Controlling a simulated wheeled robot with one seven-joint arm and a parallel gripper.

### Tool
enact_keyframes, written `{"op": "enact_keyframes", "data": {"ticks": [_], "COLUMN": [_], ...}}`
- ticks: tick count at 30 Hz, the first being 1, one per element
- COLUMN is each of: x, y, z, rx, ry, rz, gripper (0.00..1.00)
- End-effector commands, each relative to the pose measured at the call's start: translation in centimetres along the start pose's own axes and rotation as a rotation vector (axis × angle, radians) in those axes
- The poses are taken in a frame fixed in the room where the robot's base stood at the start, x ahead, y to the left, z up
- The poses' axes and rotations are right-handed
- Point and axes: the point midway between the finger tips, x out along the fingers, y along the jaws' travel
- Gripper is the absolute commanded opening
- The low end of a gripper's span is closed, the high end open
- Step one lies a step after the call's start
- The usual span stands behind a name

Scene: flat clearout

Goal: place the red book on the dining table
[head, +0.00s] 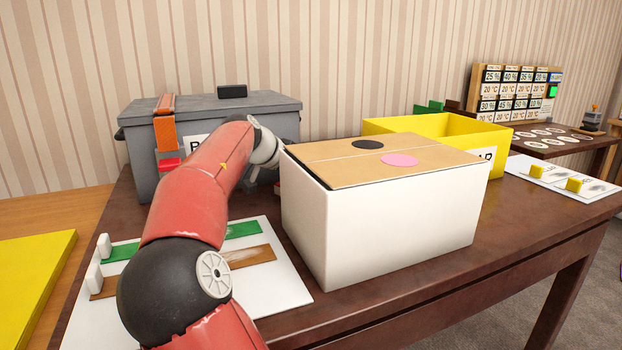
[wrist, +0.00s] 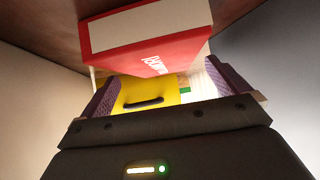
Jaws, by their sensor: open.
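A red book (wrist: 150,40) with pale page edges and white lettering shows at the top of the wrist view, just beyond my fingertips. My gripper (wrist: 165,88) is open, with its two purple-padded fingers spread apart. The book appears in front of them, and I cannot tell whether it touches a finger. In the head view my gripper is hidden behind my red arm and the white box. A dark brown table (head: 420,275) carries the boxes; I cannot tell whether it is the dining table.
A white box (head: 380,235) with a cardboard top stands close right of my arm. A grey lidded bin (head: 262,108) is behind it, a yellow crate (head: 440,127) to the right. A yellow item with black handle (wrist: 165,92) lies beyond my fingers. The table's front right strip is clear.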

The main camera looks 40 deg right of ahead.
Motion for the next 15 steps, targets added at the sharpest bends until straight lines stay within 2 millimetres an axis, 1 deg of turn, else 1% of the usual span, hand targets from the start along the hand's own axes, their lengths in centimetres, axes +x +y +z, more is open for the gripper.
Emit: {"op": "enact_keyframes", "data": {"ticks": [1, 6, 10, 15], "x": [-1.4, -5.0, -7.0, -8.4], "y": [-0.1, -0.1, -0.1, 0.0], "z": [0.0, 0.0, 0.0, 0.0], "rx": [0.000, -0.001, 0.001, 0.001], "ry": [-0.001, 0.000, 0.000, 0.000], "rz": [-0.006, -0.005, -0.003, 0.000], "gripper": [1.00, 1.00, 1.00, 1.00]}}
